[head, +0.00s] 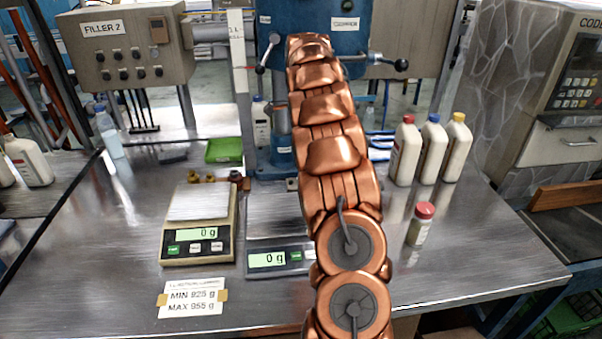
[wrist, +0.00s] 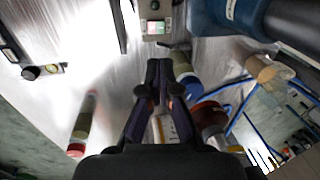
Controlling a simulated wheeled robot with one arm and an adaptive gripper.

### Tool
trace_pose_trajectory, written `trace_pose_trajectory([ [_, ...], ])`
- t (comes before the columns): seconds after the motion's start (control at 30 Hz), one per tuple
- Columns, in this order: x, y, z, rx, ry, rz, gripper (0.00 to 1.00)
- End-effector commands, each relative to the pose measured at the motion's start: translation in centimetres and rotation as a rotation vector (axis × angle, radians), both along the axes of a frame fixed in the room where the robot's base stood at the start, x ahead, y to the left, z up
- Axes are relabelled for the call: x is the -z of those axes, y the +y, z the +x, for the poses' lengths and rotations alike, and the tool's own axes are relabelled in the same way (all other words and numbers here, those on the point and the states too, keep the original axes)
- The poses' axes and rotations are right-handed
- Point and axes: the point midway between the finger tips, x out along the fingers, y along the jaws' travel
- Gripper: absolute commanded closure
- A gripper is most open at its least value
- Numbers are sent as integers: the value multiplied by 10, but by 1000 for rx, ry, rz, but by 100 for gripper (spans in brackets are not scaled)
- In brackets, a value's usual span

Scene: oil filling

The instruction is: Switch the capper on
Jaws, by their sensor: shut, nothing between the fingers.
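The capper (head: 278,30) is the blue machine at the top centre of the head view, with a white label and black-knobbed levers at its sides. My copper arm covers much of its middle. My gripper is hidden behind the arm in the head view. In the wrist view my gripper (wrist: 160,68) has its dark fingers together with nothing held. A small grey box (wrist: 153,27) with a green patch lies beyond the fingertips; I cannot tell whether it is the capper's switch. No switch on the capper can be made out in the head view.
Three capped white bottles (head: 433,150) and a small red-capped bottle (head: 421,224) stand right of my arm. Two scales, one beige (head: 197,240) and one grey (head: 262,259), both read 0 g. A green tray (head: 223,150) and the Filler 2 box (head: 130,50) are at left.

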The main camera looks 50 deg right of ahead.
Motion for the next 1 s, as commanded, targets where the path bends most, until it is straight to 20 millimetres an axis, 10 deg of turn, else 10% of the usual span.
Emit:
trace_pose_trajectory([
  [0.57,7,-4,0,13,-2,4,100],
  [1.0,74,-11,7,15,2,7,100],
])
